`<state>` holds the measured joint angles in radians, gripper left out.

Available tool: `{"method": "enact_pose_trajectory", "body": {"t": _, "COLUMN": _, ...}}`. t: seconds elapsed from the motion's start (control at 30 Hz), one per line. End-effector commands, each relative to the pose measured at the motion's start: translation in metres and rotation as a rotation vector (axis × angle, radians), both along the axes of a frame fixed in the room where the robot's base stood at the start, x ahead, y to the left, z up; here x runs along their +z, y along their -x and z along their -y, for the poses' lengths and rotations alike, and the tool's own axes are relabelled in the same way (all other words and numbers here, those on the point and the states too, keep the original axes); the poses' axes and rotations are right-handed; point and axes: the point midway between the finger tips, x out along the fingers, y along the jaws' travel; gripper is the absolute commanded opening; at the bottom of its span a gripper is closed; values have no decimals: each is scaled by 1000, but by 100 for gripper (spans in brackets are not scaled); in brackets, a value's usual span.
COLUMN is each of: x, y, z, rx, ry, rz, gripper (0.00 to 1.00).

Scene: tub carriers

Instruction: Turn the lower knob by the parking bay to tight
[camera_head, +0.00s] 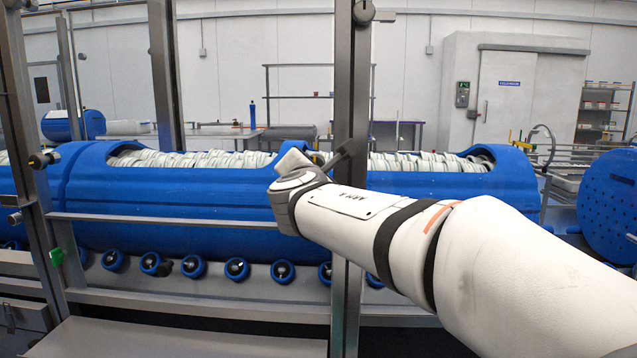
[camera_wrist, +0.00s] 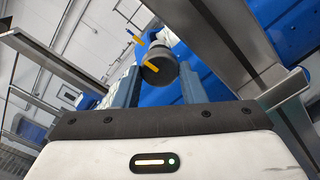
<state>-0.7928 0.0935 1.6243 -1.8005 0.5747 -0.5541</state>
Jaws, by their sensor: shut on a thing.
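A round dark knob (camera_wrist: 162,76) with a yellow pointer bar shows in the wrist view, at the top middle. My gripper (camera_wrist: 158,72) has a grey-blue finger on each side of it and is shut on it. In the head view my white arm reaches in from the right to the metal post (camera_head: 349,200) in the middle. Its wrist hides the held knob there, and a dark bar (camera_head: 343,151) shows at the post.
Another dark knob-like fitting (camera_head: 364,12) sits high on the same post. A metal rail (camera_head: 180,219) runs across in front of a long blue carrier (camera_head: 170,200) filled with white pieces. More dark fittings (camera_head: 40,160) sit on the left post. Small blue rollers (camera_head: 193,266) line the ledge below.

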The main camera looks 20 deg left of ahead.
Motion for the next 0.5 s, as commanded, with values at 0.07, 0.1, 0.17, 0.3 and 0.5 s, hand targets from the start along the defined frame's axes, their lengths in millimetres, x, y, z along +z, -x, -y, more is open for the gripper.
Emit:
{"method": "enact_pose_trajectory", "body": {"t": 0.07, "x": 2, "y": 0, "z": 2, "rx": -4, "ry": -25, "rz": 1, "gripper": 14}}
{"method": "enact_pose_trajectory", "body": {"t": 0.1, "x": 3, "y": 0, "z": 2, "rx": -3, "ry": -34, "rz": -1, "gripper": 14}}
{"method": "enact_pose_trajectory", "body": {"t": 0.17, "x": 3, "y": 0, "z": 2, "rx": -3, "ry": -44, "rz": -4, "gripper": 14}}
{"method": "enact_pose_trajectory", "body": {"t": 0.3, "x": 4, "y": 0, "z": 2, "rx": -3, "ry": -57, "rz": -6, "gripper": 14}}
{"method": "enact_pose_trajectory", "body": {"t": 0.5, "x": 5, "y": 0, "z": 1, "rx": -3, "ry": -59, "rz": -7, "gripper": 14}}
